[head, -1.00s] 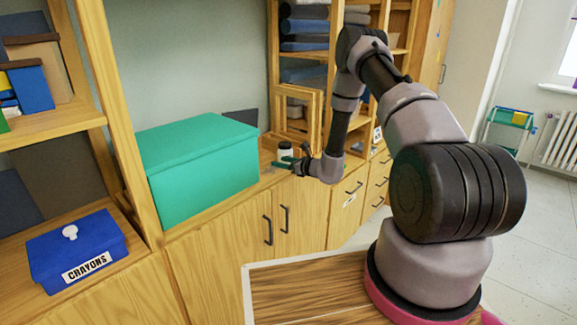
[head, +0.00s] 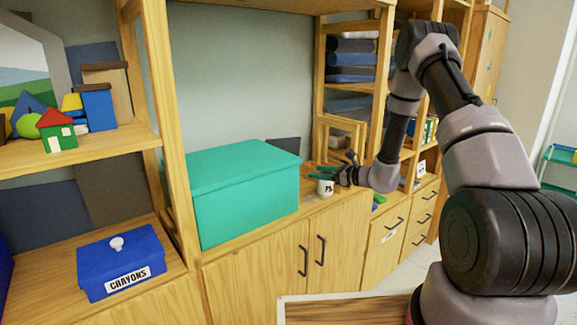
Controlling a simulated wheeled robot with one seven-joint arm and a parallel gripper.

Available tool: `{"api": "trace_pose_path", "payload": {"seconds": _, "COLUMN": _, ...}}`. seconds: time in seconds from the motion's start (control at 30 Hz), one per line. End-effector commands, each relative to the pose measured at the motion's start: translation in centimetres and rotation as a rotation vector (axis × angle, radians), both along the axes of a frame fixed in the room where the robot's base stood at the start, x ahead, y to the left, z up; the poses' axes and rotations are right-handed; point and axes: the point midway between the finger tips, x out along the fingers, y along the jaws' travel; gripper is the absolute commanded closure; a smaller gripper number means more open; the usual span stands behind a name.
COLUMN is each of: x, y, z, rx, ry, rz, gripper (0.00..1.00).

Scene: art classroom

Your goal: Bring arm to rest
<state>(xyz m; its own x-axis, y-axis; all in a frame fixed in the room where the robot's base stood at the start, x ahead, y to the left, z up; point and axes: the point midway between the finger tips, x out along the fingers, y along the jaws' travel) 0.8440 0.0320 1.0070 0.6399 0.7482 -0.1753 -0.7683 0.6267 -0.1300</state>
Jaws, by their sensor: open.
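My gripper (head: 330,173) is at the end of my bent arm, right of the large green box, over the wooden cabinet top. Its fingers are apart and point left. A small white cup with a dark mark (head: 325,188) stands on the cabinet top just below the fingers. The fingers partly overlap the cup's upper part in the picture; whether they touch it I cannot tell. Nothing shows held in the gripper.
The green lidded box (head: 245,195) stands on the cabinet top (head: 215,250). A blue crayons box (head: 120,262) sits at the lower left. Toy houses (head: 57,130) are on the shelf above it. Wooden frames (head: 340,140) and shelves stand behind my arm.

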Motion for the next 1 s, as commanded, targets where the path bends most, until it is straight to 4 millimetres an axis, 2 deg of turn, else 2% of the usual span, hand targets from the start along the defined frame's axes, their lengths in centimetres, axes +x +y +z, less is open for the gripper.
{"api": "trace_pose_path", "payload": {"seconds": 0.03, "x": -0.8, "y": 1.0, "z": 3.6, "rx": -0.036, "ry": -0.044, "rz": 0.074, "gripper": 0.44}}
{"api": "trace_pose_path", "payload": {"seconds": 0.1, "x": -2.6, "y": 2.3, "z": 7.2, "rx": -0.09, "ry": -0.087, "rz": 0.173, "gripper": 0.44}}
{"api": "trace_pose_path", "payload": {"seconds": 0.2, "x": -5.6, "y": 3.6, "z": 11.7, "rx": -0.18, "ry": -0.15, "rz": 0.308, "gripper": 0.44}}
{"api": "trace_pose_path", "payload": {"seconds": 0.4, "x": -12.5, "y": 4.7, "z": 18.8, "rx": -0.402, "ry": -0.275, "rz": 0.542, "gripper": 0.44}}
{"api": "trace_pose_path", "payload": {"seconds": 0.5, "x": -16.2, "y": 4.5, "z": 21.4, "rx": -0.532, "ry": -0.337, "rz": 0.642, "gripper": 0.44}}
{"api": "trace_pose_path", "payload": {"seconds": 0.67, "x": -21.9, "y": 3.1, "z": 24.6, "rx": -0.761, "ry": -0.434, "rz": 0.771, "gripper": 0.44}}
{"api": "trace_pose_path", "payload": {"seconds": 0.8, "x": -26.4, "y": 1.1, "z": 26.6, "rx": -0.982, "ry": -0.519, "rz": 0.853, "gripper": 0.44}}
{"api": "trace_pose_path", "payload": {"seconds": 1.0, "x": -31.8, "y": -2.8, "z": 29.0, "rx": -1.32, "ry": -0.631, "rz": 0.913, "gripper": 0.44}}
